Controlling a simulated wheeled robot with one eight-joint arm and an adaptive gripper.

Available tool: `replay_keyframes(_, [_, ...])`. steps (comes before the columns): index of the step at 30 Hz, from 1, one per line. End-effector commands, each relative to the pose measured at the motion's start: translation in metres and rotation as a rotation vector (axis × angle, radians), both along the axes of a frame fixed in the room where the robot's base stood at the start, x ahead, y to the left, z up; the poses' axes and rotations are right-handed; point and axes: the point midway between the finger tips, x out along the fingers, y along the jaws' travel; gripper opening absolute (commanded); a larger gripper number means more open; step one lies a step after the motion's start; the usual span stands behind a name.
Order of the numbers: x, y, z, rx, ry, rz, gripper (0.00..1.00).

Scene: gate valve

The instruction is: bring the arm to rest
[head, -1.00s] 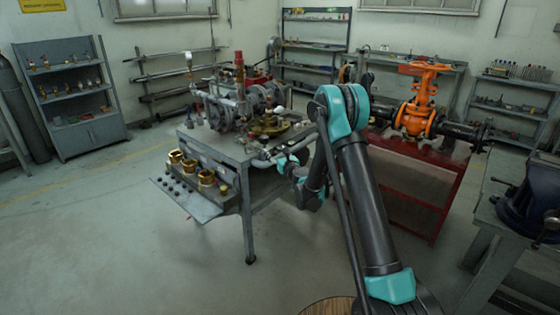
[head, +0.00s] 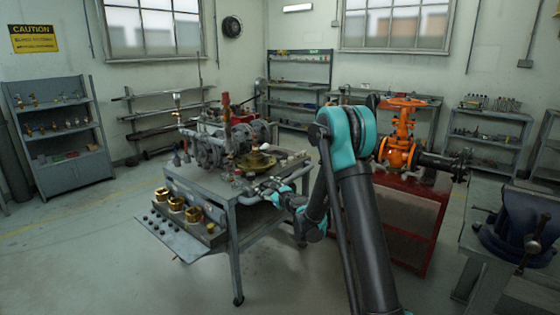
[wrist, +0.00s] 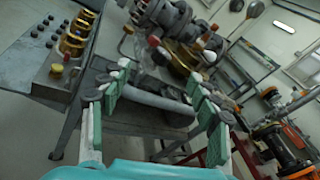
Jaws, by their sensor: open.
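My arm reaches forward from the bottom of the head view, bent at its teal elbow. My gripper (head: 272,191) is small there, beside the near right edge of the grey steel workbench (head: 240,193), partly hidden by its own links. In the wrist view my gripper (wrist: 160,88) is open, with its green-padded fingers wide apart. Nothing is held between them. A grey pipe or rail (wrist: 155,101) shows beyond and between the fingers; I cannot tell whether they touch it.
The workbench carries a pipe and valve assembly (head: 215,147) and brass cups (head: 176,205) on its front shelf. An orange gate valve (head: 398,150) stands on a red stand (head: 415,215) at right. A blue vise (head: 525,225) is at far right. The left floor is clear.

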Motion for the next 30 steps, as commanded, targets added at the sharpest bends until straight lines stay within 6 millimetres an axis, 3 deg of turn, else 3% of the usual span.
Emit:
replay_keyframes(6, [-0.063,-0.024,0.027,-0.431,-0.139,0.13,0.62])
replay_keyframes(13, [-0.139,-0.059,0.027,-0.874,-0.252,0.302,0.62])
replay_keyframes(20, [-0.226,-0.107,0.007,-1.289,-0.326,0.521,0.62])
replay_keyframes(30, [-0.366,-0.197,-0.042,-1.802,-0.351,0.95,0.62])
